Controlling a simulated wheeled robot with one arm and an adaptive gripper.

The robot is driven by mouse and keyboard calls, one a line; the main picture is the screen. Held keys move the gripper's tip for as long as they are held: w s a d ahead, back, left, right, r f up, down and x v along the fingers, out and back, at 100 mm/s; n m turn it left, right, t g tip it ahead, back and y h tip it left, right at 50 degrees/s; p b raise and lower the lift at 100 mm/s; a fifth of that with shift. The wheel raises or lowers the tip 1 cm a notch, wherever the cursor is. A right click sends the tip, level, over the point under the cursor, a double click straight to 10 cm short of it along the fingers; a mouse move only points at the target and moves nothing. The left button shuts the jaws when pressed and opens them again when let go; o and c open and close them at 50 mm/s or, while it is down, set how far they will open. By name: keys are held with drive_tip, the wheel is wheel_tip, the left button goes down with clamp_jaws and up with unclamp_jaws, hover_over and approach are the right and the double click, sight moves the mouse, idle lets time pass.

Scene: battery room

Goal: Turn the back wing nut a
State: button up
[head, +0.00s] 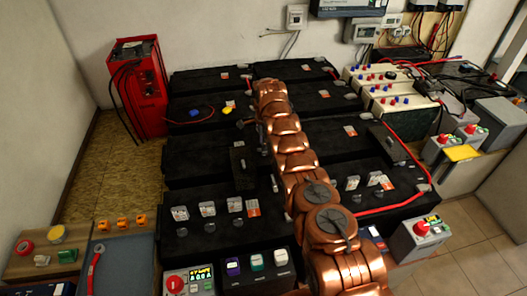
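My copper-coloured arm reaches from the bottom of the head view over the black batteries, and its far end bends down near the middle. A dark part that looks like my gripper (262,138) shows at the left side of the arm, above the batteries. Its fingers are too dark and too covered by the arm to tell whether they are open or shut. I cannot make out the back wing nut for certain. Small metal fittings sit on the battery tops, several of them on the front left battery (210,238). The arm hides the strip between the two battery columns.
A red unit (139,88) with black cables stands at the left wall. A dark upright block (243,168) rises beside the arm. A red cable (395,207) runs along the right batteries. A grey box with a red knob (419,238) stands front right.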

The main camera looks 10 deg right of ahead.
wheel_tip(320, 180, down, 2)
drive_tip(key=shift+f+b, duration=0.15)
drive_tip(key=shift+b, duration=0.15)
drive_tip(key=shift+c, duration=0.3)
clamp_jaws()
